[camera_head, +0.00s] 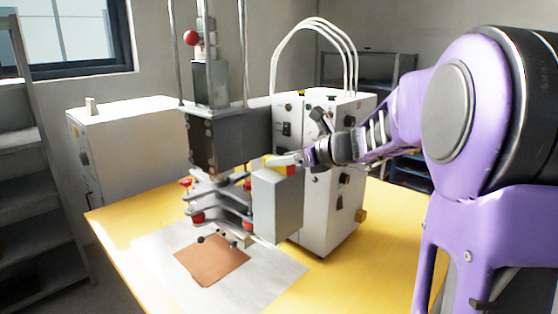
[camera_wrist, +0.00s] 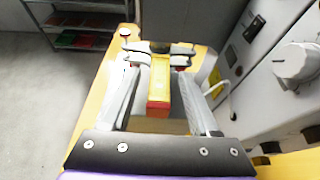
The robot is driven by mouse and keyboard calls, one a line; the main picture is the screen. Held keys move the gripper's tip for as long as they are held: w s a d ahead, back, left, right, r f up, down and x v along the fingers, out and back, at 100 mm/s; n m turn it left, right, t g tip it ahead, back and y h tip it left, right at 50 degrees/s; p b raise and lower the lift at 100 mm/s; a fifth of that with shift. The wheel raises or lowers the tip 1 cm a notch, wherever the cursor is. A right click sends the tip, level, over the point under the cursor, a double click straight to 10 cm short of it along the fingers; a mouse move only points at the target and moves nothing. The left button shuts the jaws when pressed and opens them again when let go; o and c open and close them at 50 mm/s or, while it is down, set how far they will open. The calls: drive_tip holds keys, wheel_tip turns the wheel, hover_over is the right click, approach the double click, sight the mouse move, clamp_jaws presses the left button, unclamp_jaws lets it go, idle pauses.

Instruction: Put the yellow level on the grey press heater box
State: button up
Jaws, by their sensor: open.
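My gripper (camera_head: 292,160) is at the level, reaching in from the right. In the wrist view the level (camera_wrist: 160,88) lies lengthwise between the two fingers of my gripper (camera_wrist: 163,68). The fingers are apart, with a gap on each side of the level.
A white control cabinet (camera_head: 335,200) with knobs and hoses stands close behind and right of the heater box. The press column (camera_head: 215,140) and clamp arms (camera_head: 215,200) are at the left.

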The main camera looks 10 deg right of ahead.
drive_tip(key=v, duration=1)
drive_tip(key=shift+p, duration=0.4)
